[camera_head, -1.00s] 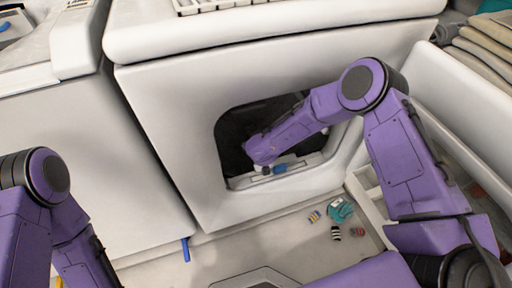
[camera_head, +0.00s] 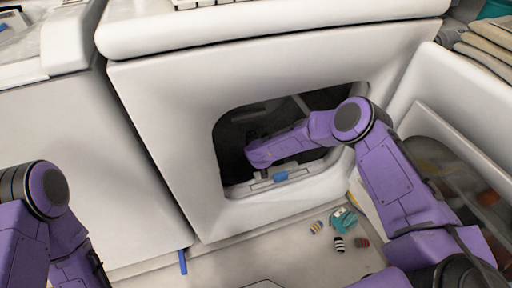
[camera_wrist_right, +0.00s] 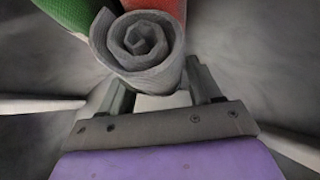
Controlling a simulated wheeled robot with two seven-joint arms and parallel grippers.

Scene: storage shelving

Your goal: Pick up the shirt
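A rolled grey cloth (camera_wrist_right: 140,45), possibly the shirt, shows end-on in the right wrist view. Green cloth (camera_wrist_right: 68,12) and red cloth (camera_wrist_right: 160,10) lie behind it. My right gripper (camera_wrist_right: 160,85) has its fingers apart, one toward each side of the roll's lower edge. I cannot tell whether they touch it. In the head view my right arm reaches into the dark opening of a white machine (camera_head: 165,130), and its gripper is mostly hidden there. My left arm is at the lower left, with its gripper out of the picture.
The opening's lower lip has a blue latch (camera_head: 280,177). Small items, including a teal one (camera_head: 343,220), lie on the floor below. A white bin wall (camera_head: 455,100) stands close on the right, with folded cloths (camera_head: 490,55) behind it.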

